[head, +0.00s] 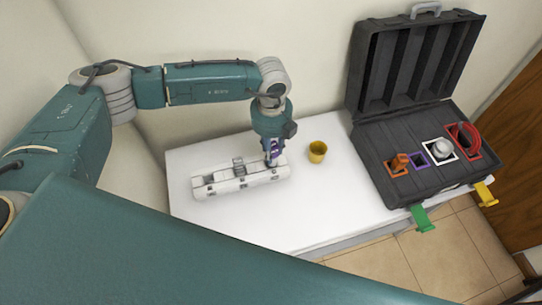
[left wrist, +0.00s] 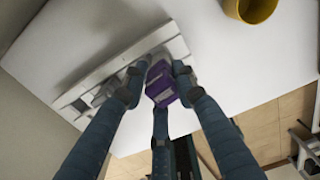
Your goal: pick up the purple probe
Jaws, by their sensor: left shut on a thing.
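The purple probe (left wrist: 161,86) sits between the fingers of my left gripper (left wrist: 158,84), which is shut on it. In the head view the left gripper (head: 273,152) points down at the right part of a white holder (head: 222,185) on the table. The probe (head: 274,146) shows there as a small purple patch between the fingers. The holder also shows in the left wrist view (left wrist: 84,98), behind the probe and fingers. I cannot tell whether the probe still touches the holder. My right gripper is not in view.
A yellow cup (head: 317,151) stands right of the gripper on the white table (head: 270,222). An open black case (head: 400,190) lies at the right, with an orange-framed, an empty-looking purple-framed (head: 441,151), a white-framed and a red-framed slot. Green and yellow clips hang at the table's front edge.

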